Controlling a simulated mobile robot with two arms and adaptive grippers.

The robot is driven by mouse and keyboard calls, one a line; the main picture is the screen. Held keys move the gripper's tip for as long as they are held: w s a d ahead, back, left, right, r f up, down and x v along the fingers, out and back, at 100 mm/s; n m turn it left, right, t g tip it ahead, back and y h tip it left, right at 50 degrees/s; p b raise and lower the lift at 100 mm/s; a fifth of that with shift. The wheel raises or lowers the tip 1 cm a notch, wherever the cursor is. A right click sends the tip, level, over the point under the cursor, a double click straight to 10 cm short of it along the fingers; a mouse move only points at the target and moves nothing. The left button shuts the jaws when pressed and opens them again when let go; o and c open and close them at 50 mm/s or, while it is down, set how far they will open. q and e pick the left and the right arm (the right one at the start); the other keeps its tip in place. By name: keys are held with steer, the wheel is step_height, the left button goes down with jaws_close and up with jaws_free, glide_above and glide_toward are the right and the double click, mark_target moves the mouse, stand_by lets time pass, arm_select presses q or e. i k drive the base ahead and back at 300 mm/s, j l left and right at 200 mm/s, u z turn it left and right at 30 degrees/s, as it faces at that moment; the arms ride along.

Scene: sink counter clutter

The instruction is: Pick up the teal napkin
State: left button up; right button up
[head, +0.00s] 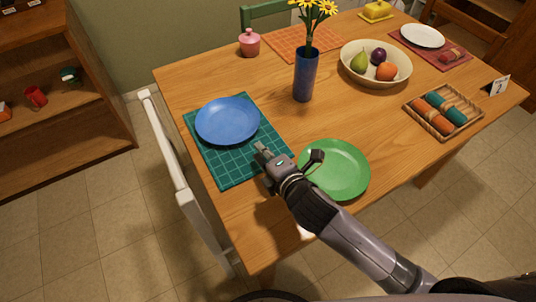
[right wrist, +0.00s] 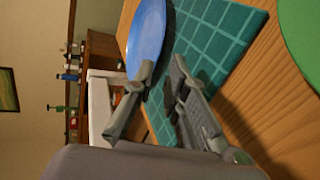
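Teal rolls, which look like rolled napkins, lie in a wooden tray (head: 466,121) at the right of the table in the head view. One teal roll (head: 457,115) is at the right side of the tray, beside orange rolls (head: 439,123). A flat teal grid placemat (head: 235,170) lies at the left; it also shows in the right wrist view (right wrist: 222,45). My right gripper (head: 288,153) is open and empty, between the placemat and the green plate, far left of the tray. In the right wrist view its fingers (right wrist: 163,66) stand apart. My left gripper is not in view.
A blue plate (head: 227,121) sits on the placemat. A green plate (head: 335,170) is close beside my right gripper. A blue vase (head: 305,76) with yellow flowers and a fruit bowl (head: 350,72) stand farther back. A number card (head: 498,86) stands near the tray. Bare wood lies between vase and tray.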

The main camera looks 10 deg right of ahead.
mark_target(447, 108)
steer(key=z, duration=1.5)
